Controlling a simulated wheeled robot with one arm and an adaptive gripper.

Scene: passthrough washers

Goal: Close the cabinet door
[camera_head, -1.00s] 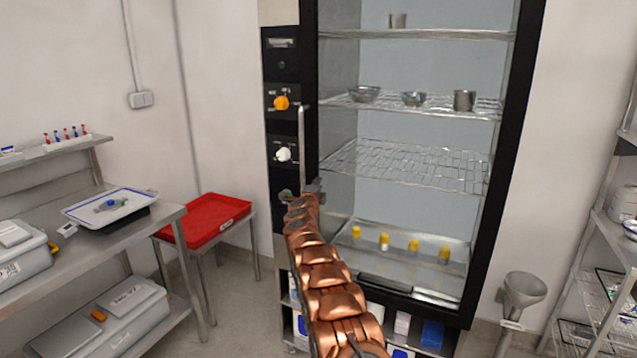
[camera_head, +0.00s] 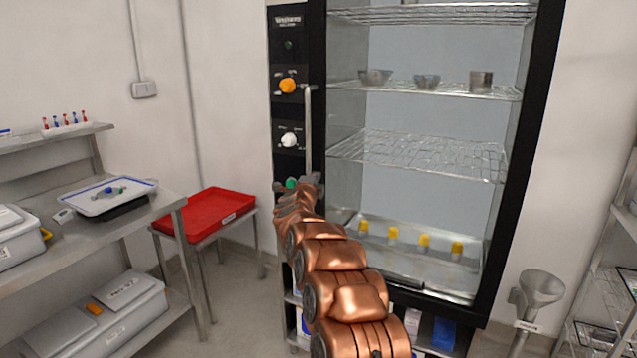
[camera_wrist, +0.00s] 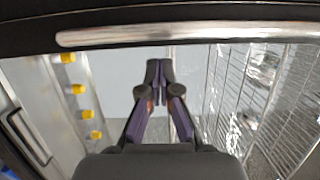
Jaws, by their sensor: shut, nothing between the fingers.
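The tall cabinet (camera_head: 297,55) has a black-framed door (camera_head: 532,150) with a vertical silver handle (camera_head: 308,130) on its left side. The handle also crosses the top of the wrist view (camera_wrist: 200,32). The door looks shut or nearly so; I cannot tell whether a gap is left. My gripper (camera_head: 303,184) is at the lower end of the handle in the head view. In the wrist view my gripper (camera_wrist: 158,72) is shut and empty, its fingertips pointing at the glass area below the handle. Whether it touches the door is unclear.
Inside are wire shelves (camera_head: 420,152), metal bowls and several yellow-capped jars (camera_head: 392,235). A red tray (camera_head: 207,212) on a small table and a steel bench (camera_head: 100,230) stand left. A metal funnel (camera_head: 540,288) and a rack (camera_head: 622,250) stand right.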

